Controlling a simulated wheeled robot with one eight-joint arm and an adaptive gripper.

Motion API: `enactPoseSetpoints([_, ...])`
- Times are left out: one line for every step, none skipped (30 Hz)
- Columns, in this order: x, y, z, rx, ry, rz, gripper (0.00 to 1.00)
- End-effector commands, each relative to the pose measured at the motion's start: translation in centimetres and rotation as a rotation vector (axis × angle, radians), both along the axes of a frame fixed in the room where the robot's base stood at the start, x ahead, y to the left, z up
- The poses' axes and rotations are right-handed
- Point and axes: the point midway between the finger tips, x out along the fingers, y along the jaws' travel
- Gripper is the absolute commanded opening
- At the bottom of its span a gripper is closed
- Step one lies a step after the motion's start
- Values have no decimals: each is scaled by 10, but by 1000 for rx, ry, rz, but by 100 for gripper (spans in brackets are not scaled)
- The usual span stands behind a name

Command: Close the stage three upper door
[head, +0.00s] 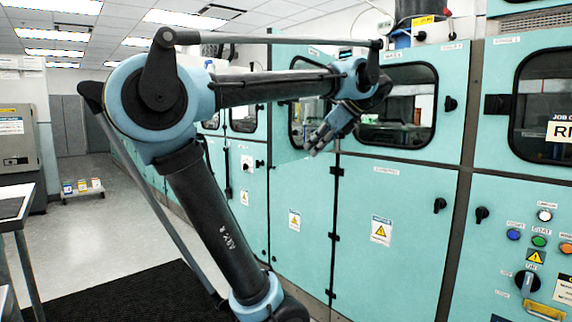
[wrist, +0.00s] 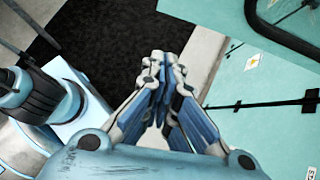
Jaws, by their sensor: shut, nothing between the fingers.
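A teal upper door (head: 282,100) with a dark-framed window stands to the left of my gripper in the head view. It appears to be swung outward from the cabinet row, with its lower edge showing. I cannot read its stage label for certain. My gripper (head: 322,138) is shut and empty, in front of the cabinets near this door's right side. In the wrist view my gripper's fingers (wrist: 162,75) are together, pointing towards the floor. A teal panel edge with part of a dark window frame (wrist: 285,108) shows at the right there, apart from the fingers.
Another windowed upper door (head: 455,85) and a lower door (head: 395,235) to the right look closed. A control panel (head: 535,245) with buttons is at far right. A dark mat (head: 125,298) lies on the floor.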

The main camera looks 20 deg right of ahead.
Motion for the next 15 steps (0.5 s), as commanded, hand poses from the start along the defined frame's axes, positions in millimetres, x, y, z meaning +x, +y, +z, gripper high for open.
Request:
enactPoseSetpoints([-2, -5, 6, 16, -1, -26, 0])
enactPoseSetpoints([-3, -7, 8, 23, -1, -37, 0])
enactPoseSetpoints([-4, -9, 10, 31, -2, -47, 0])
enactPoseSetpoints([-5, -10, 12, 35, -2, -53, 0])
enactPoseSetpoints([-5, -10, 12, 39, -2, -57, 0])
enactPoseSetpoints([-4, -11, 12, 42, -2, -62, 0])
enactPoseSetpoints([-3, -10, 12, 42, -2, -63, 0])
enactPoseSetpoints([-2, -9, 11, 43, -3, -62, 0])
enactPoseSetpoints([0, -8, 8, 43, -3, -62, 0])
enactPoseSetpoints([1, -7, 6, 43, -3, -62, 0])
enactPoseSetpoints([3, -6, 4, 42, -3, -61, 0])
enactPoseSetpoints([7, -3, 0, 42, -3, -61, 0])
enactPoseSetpoints([9, -1, -3, 42, -3, -59, 0])
enactPoseSetpoints([11, 1, -6, 42, -3, -59, 0])
enactPoseSetpoints([15, 3, -10, 41, -3, -59, 0])
